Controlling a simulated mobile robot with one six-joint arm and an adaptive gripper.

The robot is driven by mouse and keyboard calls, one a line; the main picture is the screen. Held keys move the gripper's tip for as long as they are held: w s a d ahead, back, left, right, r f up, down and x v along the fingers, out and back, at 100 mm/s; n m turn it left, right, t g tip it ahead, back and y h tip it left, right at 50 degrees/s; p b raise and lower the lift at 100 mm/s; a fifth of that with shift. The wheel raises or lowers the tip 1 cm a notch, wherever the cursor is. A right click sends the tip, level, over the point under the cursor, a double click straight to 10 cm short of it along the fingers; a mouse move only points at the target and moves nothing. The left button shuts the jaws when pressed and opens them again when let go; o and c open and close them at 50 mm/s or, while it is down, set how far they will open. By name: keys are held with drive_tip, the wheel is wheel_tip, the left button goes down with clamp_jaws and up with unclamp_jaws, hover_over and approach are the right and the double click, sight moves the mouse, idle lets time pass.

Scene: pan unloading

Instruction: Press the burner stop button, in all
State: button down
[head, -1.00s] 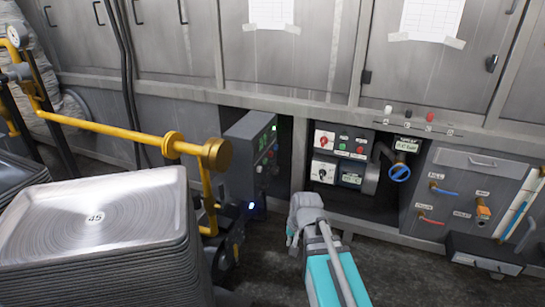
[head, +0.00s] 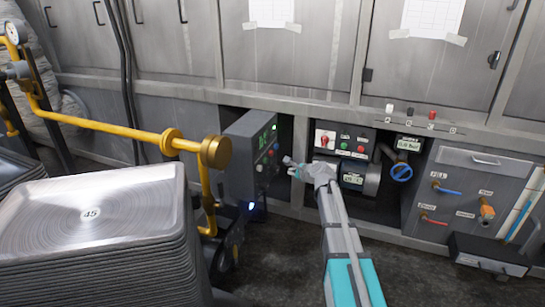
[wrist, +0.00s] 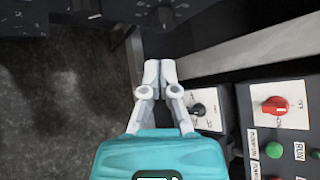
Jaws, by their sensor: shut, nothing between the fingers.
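My gripper (head: 289,164) is shut and empty. In the head view its fingertips appear between the dark control box and the switch panel. The dark control box (head: 240,158) has a green display and small buttons on its right face; a red one (head: 276,147) shows there. The switch panel (head: 354,133) carries a red rotary knob (head: 325,139), a green button (head: 345,143) and a red button (head: 361,149). In the wrist view the shut fingers (wrist: 159,73) point up, left of the panel's red knob (wrist: 274,105) and green button (wrist: 273,150). I cannot read which button is the burner stop.
A stack of metal trays (head: 120,205) and yellow piping (head: 100,127) stand at the left. A blue valve wheel (head: 401,172) is right of the switch panel, and a grey panel with coloured handles (head: 470,190) stands further right. Dark floor is open in front.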

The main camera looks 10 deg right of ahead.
drive_tip(key=w+d+r+m+t+h, duration=0.1)
drive_tip(key=w+d+r+m+t, duration=0.1)
drive_tip(key=w+d+m, duration=0.2)
drive_tip(key=shift+w+d+m, duration=0.25)
drive_tip(key=shift+w+m, duration=0.4)
drive_tip(key=shift+m, duration=0.15)
drive_tip(key=shift+r, duration=0.1)
drive_tip(key=w+a, duration=0.4)
drive_tip(key=a, duration=0.3)
drive_tip(key=shift+w+a, duration=0.15)
drive_tip(key=shift+a, duration=0.2)
drive_tip(key=shift+w+a, duration=0.5)
drive_tip(key=shift+a, duration=0.3)
idle(2.4)
drive_tip(key=shift+s+d, duration=0.15)
drive_tip(key=shift+d, duration=0.05)
idle(0.3)
drive_tip(key=shift+s+d, duration=0.35)
drive_tip(key=shift+d, duration=0.25)
drive_tip(key=shift+s+d, duration=0.4)
drive_tip(key=shift+d, duration=0.35)
drive_tip(key=shift+s+d, duration=0.45)
drive_tip(key=shift+d, duration=0.25)
drive_tip(key=shift+s+d, duration=0.4)
drive_tip(key=shift+d, duration=0.35)
